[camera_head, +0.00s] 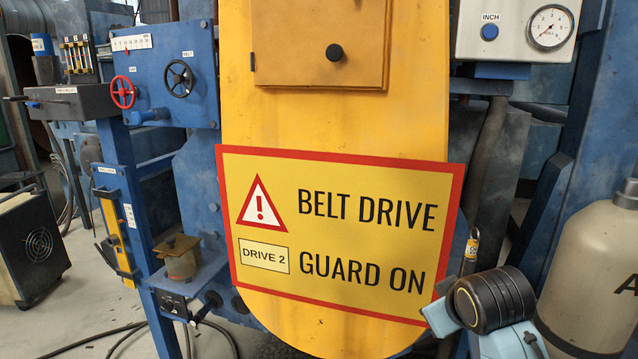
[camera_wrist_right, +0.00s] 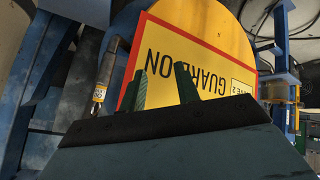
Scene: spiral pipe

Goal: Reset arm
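My right gripper (camera_wrist_right: 163,85) shows in the right wrist view as two dark green fingers. The fingers are spread apart with nothing between them. Behind them is the yellow belt drive sign (camera_wrist_right: 208,58), which appears upside down there. I cannot tell the distance between fingertips and sign. In the head view part of my right arm (camera_head: 492,303), black and light blue, is at the lower right, overlapping the sign's lower right corner in the picture. My left arm and left gripper are not in view.
The sign (camera_head: 335,230) is on the yellow guard (camera_head: 335,115). A blue panel with a red handwheel (camera_head: 122,92) and black handwheel (camera_head: 179,78) stands left. A beige cylinder (camera_head: 590,265) stands right, close to my arm. A gauge box (camera_head: 514,32) is upper right.

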